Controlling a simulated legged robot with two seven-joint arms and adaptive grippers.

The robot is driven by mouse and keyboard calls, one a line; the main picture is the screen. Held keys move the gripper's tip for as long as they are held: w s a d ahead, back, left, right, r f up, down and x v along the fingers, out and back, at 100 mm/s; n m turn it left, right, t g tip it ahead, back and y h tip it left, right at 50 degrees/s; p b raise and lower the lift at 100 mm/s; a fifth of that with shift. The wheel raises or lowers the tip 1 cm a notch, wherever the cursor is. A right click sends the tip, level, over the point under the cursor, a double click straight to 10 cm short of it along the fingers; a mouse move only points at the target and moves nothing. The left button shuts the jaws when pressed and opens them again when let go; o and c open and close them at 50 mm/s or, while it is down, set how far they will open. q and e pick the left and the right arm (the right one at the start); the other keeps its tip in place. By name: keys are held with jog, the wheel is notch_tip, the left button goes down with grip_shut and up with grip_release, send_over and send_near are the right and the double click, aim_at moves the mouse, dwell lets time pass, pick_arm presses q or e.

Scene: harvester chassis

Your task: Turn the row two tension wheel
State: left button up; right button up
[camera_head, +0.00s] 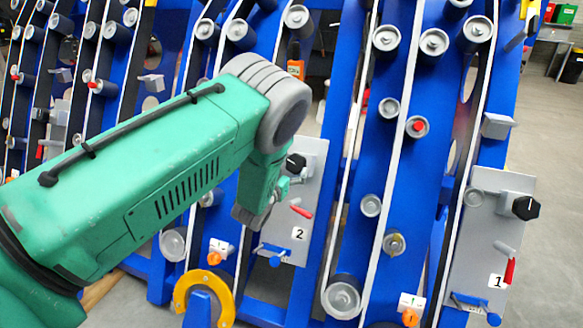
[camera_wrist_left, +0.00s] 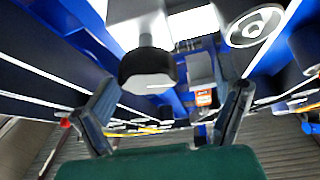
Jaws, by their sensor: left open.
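The row two panel (camera_head: 312,190), a grey plate marked 2, stands right of my left forearm in the head view. Its black tension wheel (camera_head: 296,163) shows partly beside my left wrist. My left gripper (camera_head: 280,188) is mostly hidden behind the wrist there. In the left wrist view the black wheel (camera_wrist_left: 147,72) sits on a grey shaft, ahead of and between the spread fingers of my left gripper (camera_wrist_left: 172,92). The fingers are open, with no clear contact. My right gripper is in neither view.
A red lever (camera_head: 301,209) and a blue clamp (camera_head: 275,253) sit below the wheel on the same panel. The row one panel (camera_head: 490,235) with its own black wheel (camera_head: 525,207) stands at the right. Blue frames with grey rollers and belts surround both panels.

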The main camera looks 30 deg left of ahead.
aim_at(295, 165)
pick_arm(q)
jog(key=w, duration=0.1)
jog(key=w+d, duration=0.1)
jog(key=w, duration=0.1)
jog(key=shift+d+r, duration=0.35)
jog(key=shift+d, duration=0.05)
jog(key=shift+d+r, duration=0.1)
jog(key=shift+r, duration=0.05)
jog(key=shift+a, duration=0.4)
jog(key=shift+a+f, duration=0.25)
jog(key=shift+a, duration=0.1)
jog(key=c, duration=0.5)
jog(key=shift+s+a, duration=0.1)
jog(key=shift+a, duration=0.05)
jog(key=c, duration=0.7)
jog(key=shift+o, duration=0.4)
jog(key=shift+d+r, duration=0.1)
jog(key=shift+d, duration=0.3)
